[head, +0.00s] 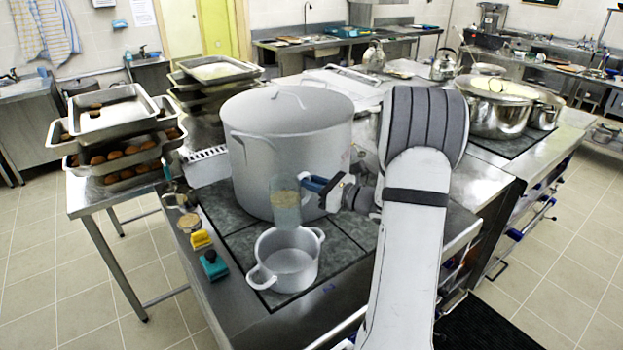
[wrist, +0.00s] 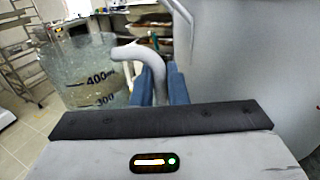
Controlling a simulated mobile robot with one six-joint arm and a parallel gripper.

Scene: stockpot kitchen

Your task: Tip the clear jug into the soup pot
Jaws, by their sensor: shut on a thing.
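The clear jug (head: 287,210) has measuring marks, which show in the wrist view (wrist: 97,85). It looks about upright. My gripper (head: 312,184) is shut on the jug's pale handle (wrist: 150,62), with blue fingers on either side of it. The jug is in front of the big grey stockpot (head: 290,150), which has its lid on. Below the jug is a small open grey pot (head: 291,262) with two handles, and it looks empty. I cannot tell which of these is the soup pot. The jug's contents are hard to make out.
A yellow block (head: 201,239), a teal block (head: 214,265) and small cups (head: 188,222) stand along the left counter edge. Stacked trays (head: 113,115) of brown buns are further left. A large steel pot (head: 495,112) stands to the right. The stockpot wall is close to my gripper.

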